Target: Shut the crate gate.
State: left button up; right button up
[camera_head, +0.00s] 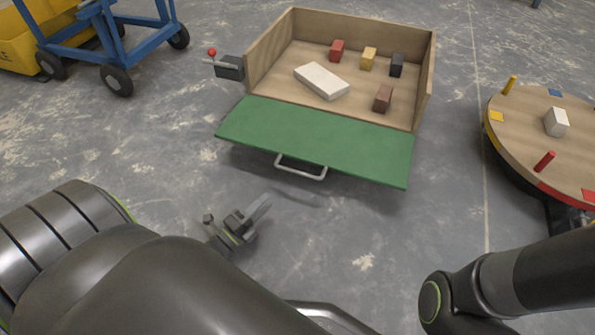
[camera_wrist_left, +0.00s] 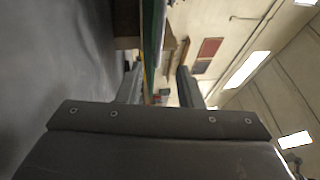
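The wooden crate (camera_head: 434,70) stands open towards me in the head view. Its green gate (camera_head: 320,145) is folded down and outwards from the crate's front edge. A metal bar handle (camera_head: 301,168) sticks out from the gate's near edge. My left gripper (camera_head: 238,212) is near me, below and left of the handle, apart from it and empty. In the left wrist view its two fingers (camera_wrist_left: 159,88) are spread, and the green gate (camera_wrist_left: 152,40) shows edge-on beyond them. My right arm shows at the lower right, but its gripper is out of view.
The crate holds a white block (camera_head: 321,81) and several small coloured blocks. A dark latch with a red knob (camera_head: 212,52) sits at its left side. A round table (camera_head: 520,125) stands right, a blue cart (camera_head: 110,40) upper left. Floor before the gate is clear.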

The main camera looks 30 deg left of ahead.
aim_at(296, 171)
pick_arm(q)
jog(key=b+x, duration=0.5)
jog(key=x, duration=0.7)
jog(key=shift+w, duration=0.4)
jog(key=shift+w+d+r, duration=0.1)
jog(key=shift+w+r, duration=0.05)
jog(key=shift+w, duration=0.2)
jog(key=shift+c, duration=0.2)
grip_shut()
